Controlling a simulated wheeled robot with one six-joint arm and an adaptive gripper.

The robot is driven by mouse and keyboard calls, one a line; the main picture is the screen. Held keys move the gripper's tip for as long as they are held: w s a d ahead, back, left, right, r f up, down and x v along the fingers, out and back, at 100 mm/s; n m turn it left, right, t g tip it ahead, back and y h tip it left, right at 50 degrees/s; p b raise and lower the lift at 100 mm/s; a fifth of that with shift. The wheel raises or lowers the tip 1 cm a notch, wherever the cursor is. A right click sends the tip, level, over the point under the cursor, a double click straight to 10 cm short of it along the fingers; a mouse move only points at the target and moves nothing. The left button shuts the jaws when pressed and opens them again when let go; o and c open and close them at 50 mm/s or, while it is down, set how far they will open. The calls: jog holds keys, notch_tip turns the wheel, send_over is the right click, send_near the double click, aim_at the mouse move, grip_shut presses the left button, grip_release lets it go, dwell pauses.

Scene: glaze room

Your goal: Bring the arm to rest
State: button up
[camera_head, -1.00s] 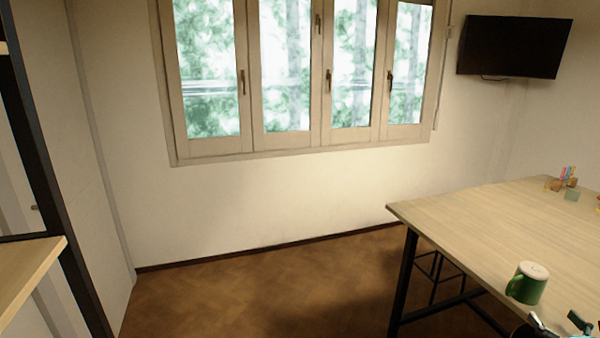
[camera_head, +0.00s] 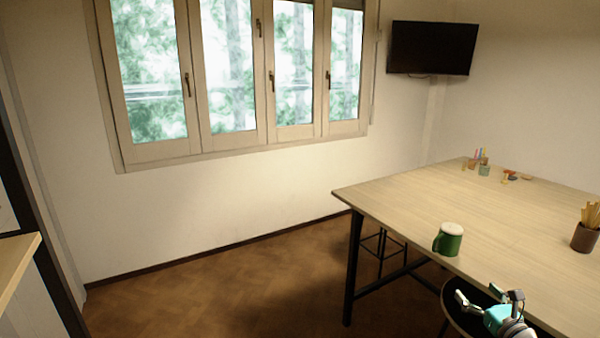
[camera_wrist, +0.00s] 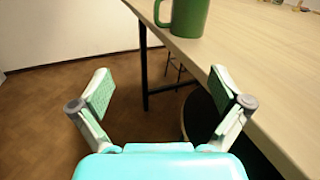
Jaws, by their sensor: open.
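My gripper (camera_head: 489,299) is open and empty at the lower right of the head view, in front of the table's near edge. In the wrist view my gripper (camera_wrist: 162,92) shows two spread fingers with green pads and nothing between them. A green mug (camera_head: 448,239) with a pale top stands upright on the table (camera_head: 400,203) near its edge, apart from my gripper. The mug also shows at the top of the wrist view (camera_wrist: 189,16), cut off by the frame.
A brown pot (camera_head: 584,237) of sticks stands on the table at right. A dark round stool seat (camera_head: 462,310) is beside my gripper. A wooden shelf (camera_head: 15,262) is at left. The floor (camera_head: 215,295) between is clear.

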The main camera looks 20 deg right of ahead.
jog(key=a+f+n+g, duration=0.2)
jog(key=a+f+n, duration=0.3)
jog(key=a+f, duration=0.85)
jog(key=s+a+f+n, duration=0.2)
jog(key=s+a+n, duration=0.1)
jog(key=a, duration=0.4)
jog(key=s+a+f+n+g, duration=0.1)
jog(key=s+a+f+n, duration=0.15)
jog(key=a, duration=0.35)
jog(key=s+a+f+n, duration=0.1)
jog(key=s+a+n, duration=0.25)
jog(key=a, duration=0.35)
jog(key=s+a+r+n+y, duration=0.2)
jog(key=s+a+r+n, duration=0.2)
jog(key=s+a+n, duration=0.2)
jog(key=s+a+r+n+y, duration=0.1)
jog(key=s+a+r+n, duration=0.3)
jog(key=s+n, duration=0.6)
jog(key=s+a+r+n+y, duration=0.2)
jog(key=s+a+r+n, duration=0.2)
jog(key=s+a+n, duration=0.4)
jog(key=shift+s+r+n+t+y, duration=0.3)
jog(key=shift+s+t, duration=0.05)
jog(key=shift+t, duration=0.05)
jog(key=shift+a, duration=0.1)
